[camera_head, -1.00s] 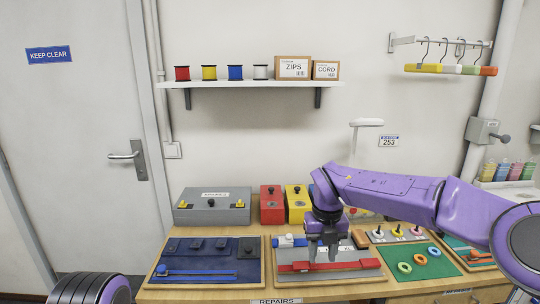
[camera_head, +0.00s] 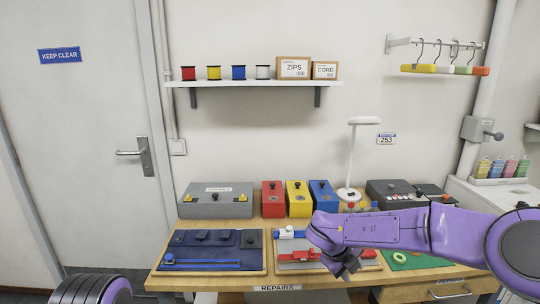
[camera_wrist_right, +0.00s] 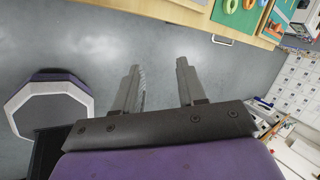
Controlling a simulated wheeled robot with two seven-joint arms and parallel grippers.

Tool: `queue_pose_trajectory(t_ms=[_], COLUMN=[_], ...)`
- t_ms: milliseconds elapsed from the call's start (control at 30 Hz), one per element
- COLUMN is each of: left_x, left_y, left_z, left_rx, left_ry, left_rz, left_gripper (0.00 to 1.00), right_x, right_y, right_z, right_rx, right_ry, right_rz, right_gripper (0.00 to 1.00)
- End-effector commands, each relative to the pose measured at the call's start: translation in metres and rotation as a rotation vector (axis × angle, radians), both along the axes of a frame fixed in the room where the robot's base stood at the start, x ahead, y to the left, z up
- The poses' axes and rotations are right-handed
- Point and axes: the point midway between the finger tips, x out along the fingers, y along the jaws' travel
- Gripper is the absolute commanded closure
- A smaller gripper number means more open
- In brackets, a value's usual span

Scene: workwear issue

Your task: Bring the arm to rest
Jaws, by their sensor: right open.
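My right arm (camera_head: 380,230) comes in from the right across the front of the workbench. My right gripper (camera_head: 347,268) is at the bench's front edge, tilted down, and partly hidden behind its own wrist. In the right wrist view the right gripper (camera_wrist_right: 157,75) is open with nothing between its two fingers, and grey floor (camera_wrist_right: 160,40) shows beyond them. At the lower left of the head view only a rounded link of my left arm (camera_head: 92,290) shows; my left gripper is out of view.
The workbench (camera_head: 200,281) carries a blue mat (camera_head: 215,242), a grey tray (camera_head: 300,265) partly behind my arm, and a green mat (camera_head: 425,261). Red (camera_head: 272,200), yellow (camera_head: 298,200) and blue boxes (camera_head: 323,197) and a lamp (camera_head: 350,160) stand behind. The bench edge (camera_wrist_right: 230,32) borders open floor.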

Motion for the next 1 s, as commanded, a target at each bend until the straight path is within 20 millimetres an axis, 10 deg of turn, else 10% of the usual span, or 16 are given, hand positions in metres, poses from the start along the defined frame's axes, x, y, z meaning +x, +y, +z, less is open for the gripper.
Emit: queue_pose_trajectory(t_ms=[267, 500, 700, 1000], left_x=[0.0, 0.0, 0.0, 0.0], left_y=[0.0, 0.0, 0.0, 0.0], left_z=[-0.005, -0.01, -0.013, -0.015], left_rx=[0.0, 0.0, 0.0, 0.0], left_ry=[0.0, 0.0, 0.0, 0.0], left_rz=[0.0, 0.0, 0.0, 0.0], left_gripper=[0.46, 0.46, 0.46, 0.46], right_x=[-0.055, -0.226, -0.353, -0.386], right_y=[-0.051, -0.063, -0.083, -0.093], right_z=[-0.125, -0.254, -0.284, -0.295], right_rx=[-0.52, -0.617, -0.465, -0.416], right_ry=[0.168, 0.488, 0.693, 0.772], right_rz=[0.677, 1.539, 1.84, 1.862], right_gripper=[0.6, 0.6, 0.6, 0.6])
